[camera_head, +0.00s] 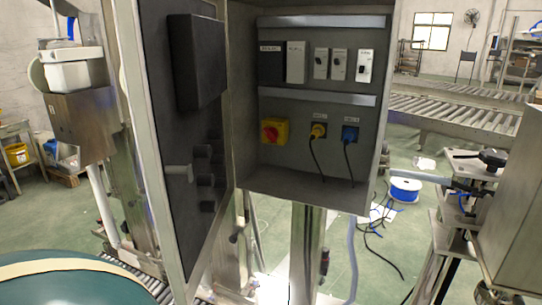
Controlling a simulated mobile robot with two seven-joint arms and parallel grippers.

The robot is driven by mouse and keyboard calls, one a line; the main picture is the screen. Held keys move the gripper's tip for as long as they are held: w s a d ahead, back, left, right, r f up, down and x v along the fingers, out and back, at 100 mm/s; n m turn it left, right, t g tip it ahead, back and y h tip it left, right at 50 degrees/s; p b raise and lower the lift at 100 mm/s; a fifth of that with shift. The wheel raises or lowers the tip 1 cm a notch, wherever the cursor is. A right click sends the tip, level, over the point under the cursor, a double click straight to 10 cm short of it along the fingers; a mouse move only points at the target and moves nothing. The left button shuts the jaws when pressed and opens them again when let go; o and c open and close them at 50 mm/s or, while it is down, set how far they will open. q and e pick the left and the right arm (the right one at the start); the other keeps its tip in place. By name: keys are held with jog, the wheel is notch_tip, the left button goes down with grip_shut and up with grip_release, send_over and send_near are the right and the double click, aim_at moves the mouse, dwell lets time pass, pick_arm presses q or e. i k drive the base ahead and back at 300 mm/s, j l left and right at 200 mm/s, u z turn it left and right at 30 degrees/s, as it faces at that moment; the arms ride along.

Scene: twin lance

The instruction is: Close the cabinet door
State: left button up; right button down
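The grey electrical cabinet (310,185) stands open in the middle of the view, on a metal post. Inside are breakers and switches, a red-yellow rotary switch (274,131), and a yellow plug (318,130) and a blue plug (349,134) with black cables. The cabinet door (152,130) is swung wide open at the left side of the cabinet. Its inner face shows, with a dark box (198,62) and several small dark fittings on it. The door's outer face is hidden. I see neither of my grippers.
Steel machinery (85,115) stands close behind the door at left. A stepped metal frame (455,225) and a steel box (515,190) stand at right. A roller conveyor (450,108) runs behind. A blue cable spool (404,190) and loose cables lie on the green floor.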

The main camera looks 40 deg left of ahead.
aim_at(174, 53)
jog(key=j+u, duration=0.1)
jog(key=u, duration=0.3)
jog(key=j+u, duration=0.1)
jog(key=u, duration=0.3)
jog(key=k+j+u, duration=0.1)
jog(key=u, duration=0.3)
jog(key=j+u, duration=0.1)
jog(key=u, duration=0.3)
